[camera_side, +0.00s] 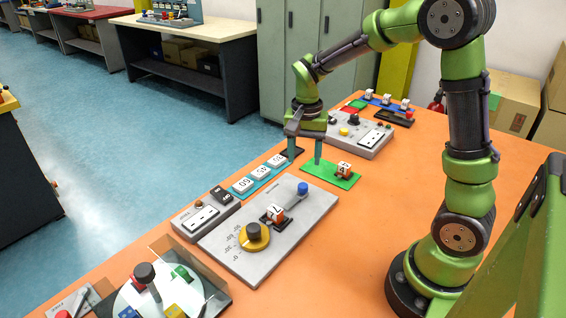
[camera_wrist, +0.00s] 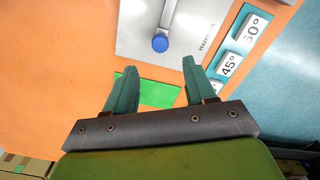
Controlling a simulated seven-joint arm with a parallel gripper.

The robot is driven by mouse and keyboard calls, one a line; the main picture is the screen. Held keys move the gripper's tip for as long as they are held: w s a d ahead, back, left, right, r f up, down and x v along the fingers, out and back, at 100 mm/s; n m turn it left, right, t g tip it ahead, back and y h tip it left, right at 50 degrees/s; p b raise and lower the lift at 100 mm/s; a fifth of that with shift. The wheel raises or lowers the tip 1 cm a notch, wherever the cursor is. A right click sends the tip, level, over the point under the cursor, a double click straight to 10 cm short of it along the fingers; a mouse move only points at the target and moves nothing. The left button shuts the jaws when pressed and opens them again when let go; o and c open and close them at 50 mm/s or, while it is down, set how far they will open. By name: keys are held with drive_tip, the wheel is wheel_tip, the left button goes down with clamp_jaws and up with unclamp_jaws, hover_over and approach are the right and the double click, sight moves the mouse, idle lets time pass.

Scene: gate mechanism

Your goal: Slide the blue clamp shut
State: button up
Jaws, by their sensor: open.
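The blue clamp shows as a blue knob (camera_side: 302,188) on a grey lever near the far end of a grey plate (camera_side: 318,212). In the wrist view the round blue knob (camera_wrist: 160,43) is at the end of a grey bar that runs up out of the picture. A white and orange numbered block (camera_side: 273,215) sits on the plate, nearer the yellow dial. My gripper (camera_side: 305,161) is open and empty, just beyond the knob and apart from it. In the wrist view my gripper (camera_wrist: 159,66) has its fingers spread, with the knob just past the gap between the tips.
A yellow dial (camera_side: 262,243) with a dark knob is on the same plate. A green mat (camera_side: 320,173) with a numbered block (camera_side: 344,170) lies right of my gripper. A teal strip of number tiles (camera_side: 238,191) lies at the left. A grey control box (camera_side: 365,143) stands behind.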

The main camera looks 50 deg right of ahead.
sight(303, 185)
wheel_tip(303, 185, down, 9)
drive_tip(key=shift+r, duration=0.1)
idle(0.3)
clamp_jaws()
